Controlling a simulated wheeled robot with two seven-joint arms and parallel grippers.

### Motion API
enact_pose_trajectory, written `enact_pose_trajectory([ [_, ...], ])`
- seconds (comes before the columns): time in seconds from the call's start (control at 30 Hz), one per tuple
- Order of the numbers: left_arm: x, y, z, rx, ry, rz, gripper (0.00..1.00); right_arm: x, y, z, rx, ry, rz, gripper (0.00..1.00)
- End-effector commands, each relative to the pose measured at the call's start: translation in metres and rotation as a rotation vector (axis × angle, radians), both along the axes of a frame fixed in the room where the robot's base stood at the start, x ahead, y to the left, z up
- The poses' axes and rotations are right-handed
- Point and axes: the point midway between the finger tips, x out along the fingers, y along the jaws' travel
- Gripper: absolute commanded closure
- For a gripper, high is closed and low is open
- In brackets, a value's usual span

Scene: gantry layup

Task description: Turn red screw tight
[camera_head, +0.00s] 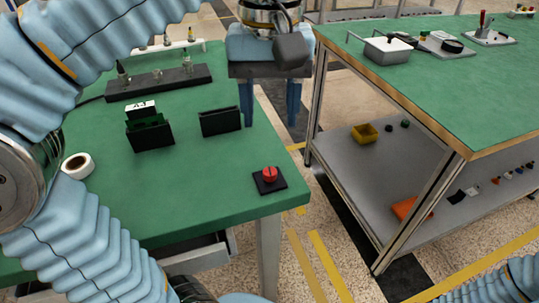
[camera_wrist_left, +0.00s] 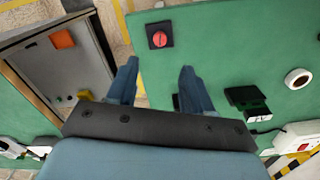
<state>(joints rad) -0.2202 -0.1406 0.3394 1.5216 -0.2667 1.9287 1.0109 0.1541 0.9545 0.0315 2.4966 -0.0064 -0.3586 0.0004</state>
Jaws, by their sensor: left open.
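The red screw (camera_head: 270,174) stands on a small black square plate (camera_head: 265,188) near the right corner of the green table. The screw also shows in the left wrist view (camera_wrist_left: 159,39), on its plate (camera_wrist_left: 152,28), ahead of the fingers. The screw is apart from both fingers. My right gripper is not in view.
Two black holders (camera_head: 150,135) (camera_head: 220,121), one with a card in it, stand on the green table (camera_head: 190,210), left of the screw. A white tape roll (camera_head: 78,165) lies farther left. A second green workbench (camera_head: 465,95) with a lower shelf (camera_head: 350,175) stands to the right.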

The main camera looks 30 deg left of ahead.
Motion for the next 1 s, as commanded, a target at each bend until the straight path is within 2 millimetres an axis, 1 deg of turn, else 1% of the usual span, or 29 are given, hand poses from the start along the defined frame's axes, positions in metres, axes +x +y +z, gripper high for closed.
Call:
enact_pose_trajectory([
  [0.03,-0.001,0.001,-0.014,0.001,0.002,0.001,0.49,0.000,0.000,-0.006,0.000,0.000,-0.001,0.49],
  [0.2,-0.001,0.001,-0.055,0.002,0.002,0.001,0.49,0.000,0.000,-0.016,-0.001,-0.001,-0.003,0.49],
  [0.3,0.000,0.001,-0.076,0.001,0.002,0.001,0.49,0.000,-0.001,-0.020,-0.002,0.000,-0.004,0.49],
  [0.43,0.000,0.001,-0.097,0.001,0.002,0.001,0.49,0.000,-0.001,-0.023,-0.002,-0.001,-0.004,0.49],
  [0.6,0.000,0.000,-0.110,0.000,0.000,0.001,0.49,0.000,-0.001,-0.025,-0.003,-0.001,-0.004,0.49],
  [0.9,0.000,0.000,-0.112,0.000,0.000,0.001,0.49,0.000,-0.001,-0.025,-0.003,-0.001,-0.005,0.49],
  [0.93,0.000,0.000,-0.112,0.000,0.000,0.001,0.52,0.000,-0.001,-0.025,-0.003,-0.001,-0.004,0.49],
  [1.0,0.000,0.000,-0.112,0.000,0.000,0.001,0.63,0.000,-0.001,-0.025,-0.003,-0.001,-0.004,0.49],
])
